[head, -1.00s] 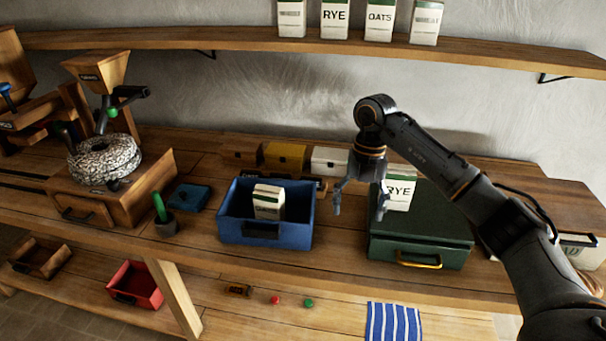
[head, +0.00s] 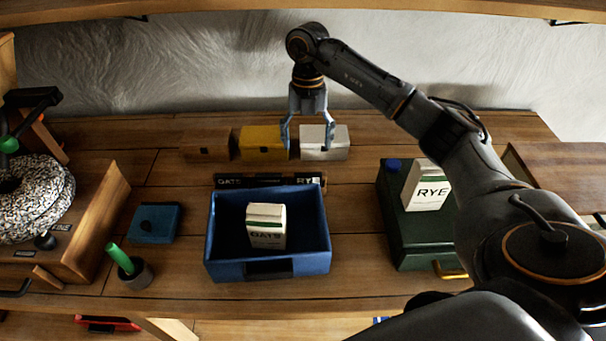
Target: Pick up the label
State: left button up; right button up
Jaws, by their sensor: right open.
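A dark strip (head: 245,181) behind the blue bin carries small labels, an OATS label (head: 229,182) at its left and a RYE label (head: 307,182) at its right. My right gripper (head: 308,142) is open and empty, fingers pointing down. Its fingers show in front of the yellow box and the white box, farther back than the label strip in the picture. I cannot tell its height above the table. The front wall region of the strip is partly close behind the bin's rim. My left gripper is not in view.
A blue bin (head: 218,255) holds an OATS carton (head: 266,226). A RYE carton (head: 427,187) stands on a green case (head: 400,235). Brown, yellow (head: 262,143) and white (head: 340,142) boxes line the back. A blue lidded piece (head: 155,222) and a green-handled tool (head: 120,258) are at left.

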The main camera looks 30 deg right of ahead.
aim_at(308, 174)
jog(key=f, duration=0.4)
jog(key=f+p, duration=0.1)
jog(key=f, duration=0.1)
jog(key=shift+s+a+f, duration=0.1)
jog(key=shift+s+a, duration=0.05)
jog(key=shift+s, duration=0.1)
jog(key=shift+s+f+p, duration=0.1)
jog(key=shift+f+p, duration=0.2)
jog(key=f, duration=0.1)
jog(key=f+p, duration=0.1)
jog(key=f, duration=0.1)
jog(key=shift+s+f+p, duration=0.25)
jog(key=shift+p, duration=0.05)
jog(key=shift+f, duration=0.5)
jog(key=c, duration=0.9)
